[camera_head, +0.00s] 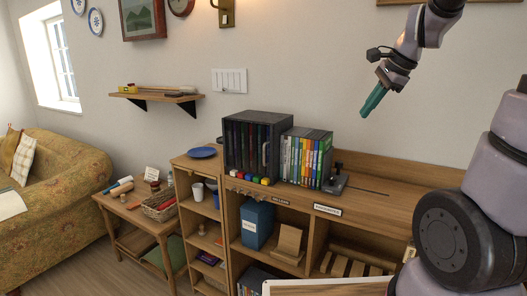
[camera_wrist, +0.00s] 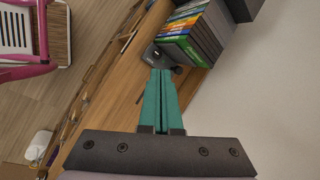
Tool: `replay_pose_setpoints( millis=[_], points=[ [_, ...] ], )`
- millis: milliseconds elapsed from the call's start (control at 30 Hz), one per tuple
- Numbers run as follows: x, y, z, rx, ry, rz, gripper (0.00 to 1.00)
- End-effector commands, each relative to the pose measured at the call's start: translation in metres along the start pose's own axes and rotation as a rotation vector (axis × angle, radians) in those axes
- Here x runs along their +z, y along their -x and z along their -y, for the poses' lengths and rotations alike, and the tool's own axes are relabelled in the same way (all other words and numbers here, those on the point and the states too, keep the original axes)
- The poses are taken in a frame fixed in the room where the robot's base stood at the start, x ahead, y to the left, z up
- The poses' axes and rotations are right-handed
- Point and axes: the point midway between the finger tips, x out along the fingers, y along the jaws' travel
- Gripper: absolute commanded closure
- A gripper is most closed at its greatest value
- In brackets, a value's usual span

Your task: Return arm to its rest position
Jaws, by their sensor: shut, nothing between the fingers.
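My gripper (camera_head: 373,101) has teal fingers and is raised in front of the bare wall, above the right part of the wooden shelf unit (camera_head: 385,200). The fingers are together and hold nothing. In the wrist view my gripper (camera_wrist: 160,74) points down over the shelf top, with its fingertips in line with a black bookend (camera_wrist: 152,55) beside the row of DVD cases. The fingertips look well above the shelf top in the head view.
DVD cases (camera_head: 305,158) stand upright beside a dark case rack (camera_head: 258,146). A wall shelf (camera_head: 155,95) and a side table (camera_head: 140,205) are at left. A pink-framed chair (camera_wrist: 45,35) shows in the wrist view. The shelf top right of the bookend is mostly clear.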

Motion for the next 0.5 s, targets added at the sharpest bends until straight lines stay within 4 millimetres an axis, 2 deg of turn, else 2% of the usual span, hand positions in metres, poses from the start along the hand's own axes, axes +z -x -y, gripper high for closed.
replay_pose_setpoints(
  millis=[33, 200, 400, 500],
  points=[
    [0.013, 0.019, -0.011, -0.025, 0.130, -0.004, 1.00],
    [0.046, 0.061, -0.054, -0.068, 0.583, -0.060, 1.00],
    [0.065, 0.087, -0.096, -0.078, 0.988, -0.161, 1.00],
    [0.069, 0.092, -0.107, -0.072, 1.098, -0.195, 1.00]
  ],
)
